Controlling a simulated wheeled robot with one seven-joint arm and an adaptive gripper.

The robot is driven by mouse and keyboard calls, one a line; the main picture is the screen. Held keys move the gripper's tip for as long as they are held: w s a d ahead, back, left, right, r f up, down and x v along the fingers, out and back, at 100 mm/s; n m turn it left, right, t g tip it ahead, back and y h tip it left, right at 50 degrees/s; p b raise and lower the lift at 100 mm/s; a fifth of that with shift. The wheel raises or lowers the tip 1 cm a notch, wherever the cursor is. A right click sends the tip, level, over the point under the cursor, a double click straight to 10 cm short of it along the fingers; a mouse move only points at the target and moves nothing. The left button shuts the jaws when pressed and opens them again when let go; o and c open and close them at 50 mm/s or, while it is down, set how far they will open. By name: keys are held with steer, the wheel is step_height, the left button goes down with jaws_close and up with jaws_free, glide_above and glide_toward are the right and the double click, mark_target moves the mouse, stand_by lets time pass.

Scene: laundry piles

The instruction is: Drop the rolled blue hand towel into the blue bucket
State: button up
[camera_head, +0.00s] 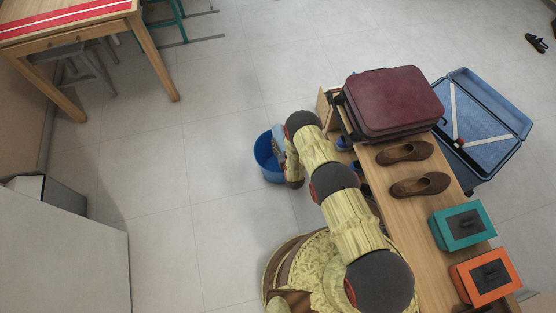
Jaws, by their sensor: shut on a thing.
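The blue bucket (264,162) stands on the floor left of the bench, partly covered by my arm. My gripper (284,150) is at the bucket's right side in the picture, largely hidden by my wrist and arm. It is shut on a small pale blue-grey piece, which appears to be the rolled blue hand towel (278,133). The towel shows against the bucket's upper right rim. I cannot tell its height above the bucket or whether it touches the rim.
A wooden bench (405,222) on the right holds a dark red suitcase (395,102), brown shoes (420,185), a teal box (462,226) and an orange box (485,275). An open blue suitcase (482,125) lies beyond. A table (155,60) stands upper left. The floor left of the bucket is clear.

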step_height(320, 180, down, 5)
steer(key=b, duration=0.3)
steer(key=shift+f+b, duration=0.2)
steer(key=shift+b, duration=0.1)
steer(key=o, duration=1.3)
steer(key=shift+o, duration=0.3)
steer(key=shift+s, duration=0.1)
steer(key=v, duration=1.2)
steer(key=shift+r, duration=0.1)
